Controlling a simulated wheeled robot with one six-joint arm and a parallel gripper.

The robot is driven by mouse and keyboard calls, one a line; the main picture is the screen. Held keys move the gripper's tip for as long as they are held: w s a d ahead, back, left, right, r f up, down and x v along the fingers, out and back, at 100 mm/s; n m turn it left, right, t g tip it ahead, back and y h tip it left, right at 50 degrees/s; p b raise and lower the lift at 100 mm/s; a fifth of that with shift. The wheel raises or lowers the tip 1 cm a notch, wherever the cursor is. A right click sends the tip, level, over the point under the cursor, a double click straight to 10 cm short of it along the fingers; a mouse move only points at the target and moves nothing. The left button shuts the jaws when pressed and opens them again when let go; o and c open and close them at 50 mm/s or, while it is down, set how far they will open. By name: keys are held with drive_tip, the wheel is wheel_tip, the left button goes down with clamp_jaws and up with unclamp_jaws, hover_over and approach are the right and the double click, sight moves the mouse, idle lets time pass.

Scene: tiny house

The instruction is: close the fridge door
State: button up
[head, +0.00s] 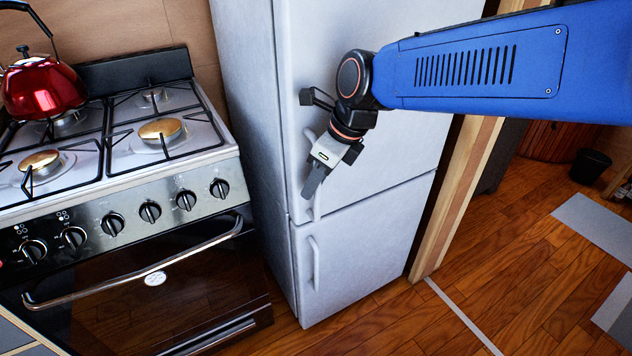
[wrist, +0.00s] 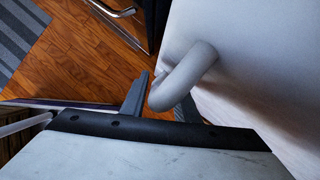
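The pale grey fridge has an upper door (head: 400,150) and a lower door (head: 360,245). Both look flush with the body in the head view; a small gap could not be made out. My gripper (head: 314,182) is at the upper door's handle (head: 309,135), near the door's left edge, and hides the handle's middle. In the wrist view, the curved handle (wrist: 185,75) comes off the door face and passes between my two fingers (wrist: 158,105). The right finger is partly behind it. Whether the fingers press on the handle is unclear.
A stove (head: 130,200) with an oven handle stands close on the left, with a red kettle (head: 42,88) on it. A wooden door frame (head: 462,190) is right of the fridge. Wooden floor (head: 500,260) lies open in front and to the right.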

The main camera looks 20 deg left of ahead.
drive_tip(key=v, duration=1.7)
drive_tip(key=shift+r, duration=0.2)
drive_tip(key=shift+w+d, duration=0.1)
drive_tip(key=shift+d, duration=0.05)
drive_tip(key=w+d+f+n+t+h, duration=0.1)
drive_tip(key=d+f+n, duration=0.15)
drive_tip(key=d, duration=0.65)
drive_tip(key=d+f+n+t, duration=0.1)
drive_tip(key=d+f+n, duration=0.15)
drive_tip(key=d, duration=0.65)
drive_tip(key=w+d+f+n+t+h, duration=0.15)
drive_tip(key=d+n, duration=0.25)
drive_tip(key=d, duration=0.5)
drive_tip(key=s+d+f+n+h, duration=0.1)
drive_tip(key=s+d+f+n, duration=0.4)
drive_tip(key=d, duration=0.4)
drive_tip(key=s+d+f+n+h, duration=0.1)
drive_tip(key=s+d+f+n, duration=0.3)
drive_tip(key=d+f, duration=0.5)
drive_tip(key=s+t, duration=0.1)
drive_tip(key=s, duration=0.1)
drive_tip(key=shift+s+d+n, duration=0.2)
drive_tip(key=shift+s+n, duration=0.2)
